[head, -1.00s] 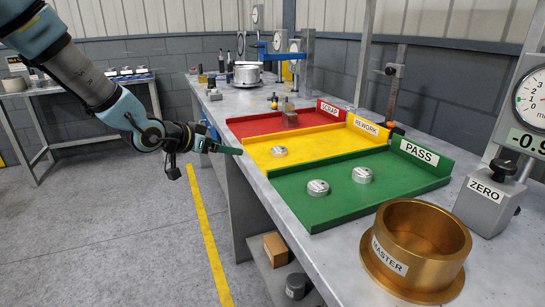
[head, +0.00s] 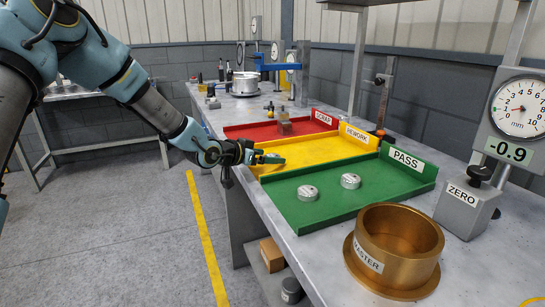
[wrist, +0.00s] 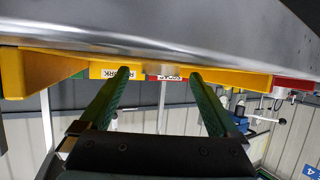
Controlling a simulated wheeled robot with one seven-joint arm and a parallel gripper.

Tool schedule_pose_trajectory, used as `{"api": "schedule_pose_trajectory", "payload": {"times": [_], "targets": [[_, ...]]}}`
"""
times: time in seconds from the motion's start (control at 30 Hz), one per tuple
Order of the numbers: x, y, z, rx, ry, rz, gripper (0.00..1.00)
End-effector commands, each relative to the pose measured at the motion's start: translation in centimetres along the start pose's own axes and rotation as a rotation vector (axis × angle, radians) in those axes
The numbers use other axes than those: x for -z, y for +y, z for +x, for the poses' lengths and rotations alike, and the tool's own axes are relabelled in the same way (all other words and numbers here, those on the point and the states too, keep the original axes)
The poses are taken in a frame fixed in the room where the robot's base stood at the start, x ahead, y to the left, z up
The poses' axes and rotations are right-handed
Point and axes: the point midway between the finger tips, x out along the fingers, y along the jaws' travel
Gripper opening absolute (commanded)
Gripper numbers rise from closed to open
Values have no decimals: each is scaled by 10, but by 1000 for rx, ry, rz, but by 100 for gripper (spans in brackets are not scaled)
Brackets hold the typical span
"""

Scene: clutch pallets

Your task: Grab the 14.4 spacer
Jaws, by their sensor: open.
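Two small silvery discs stand on the green PASS tray (head: 370,205) in the head view: a left disc (head: 307,193) and a right disc (head: 350,181). Their top markings are too small to read, so I cannot tell which spacer is 14.4. My gripper (head: 270,158) is over the yellow REWORK tray (head: 325,154), low near its left side. The disc seen earlier on that tray is hidden behind my gripper. In the wrist view my gripper (wrist: 155,82) has its two green fingers apart, with the yellow tray beyond them.
A red SCRAP tray (head: 245,131) with a brownish block (head: 285,127) lies behind the yellow one. A brass master ring (head: 395,250) stands at the front right, near a dial gauge (head: 519,108) and ZERO block (head: 463,208). The bench's left edge is close under my arm.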

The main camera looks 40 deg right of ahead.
Motion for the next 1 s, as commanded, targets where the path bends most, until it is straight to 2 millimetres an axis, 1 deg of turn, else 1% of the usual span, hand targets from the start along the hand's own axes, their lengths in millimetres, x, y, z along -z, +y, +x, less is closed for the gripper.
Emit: {"api": "schedule_pose_trajectory", "payload": {"times": [0.07, 0.27, 1.0], "targets": [[0, 1, 4, -1, -1, 0, 97], [-1, 0, 4, 0, -1, 0, 97], [0, 0, 3, 0, 0, 0, 14]]}}
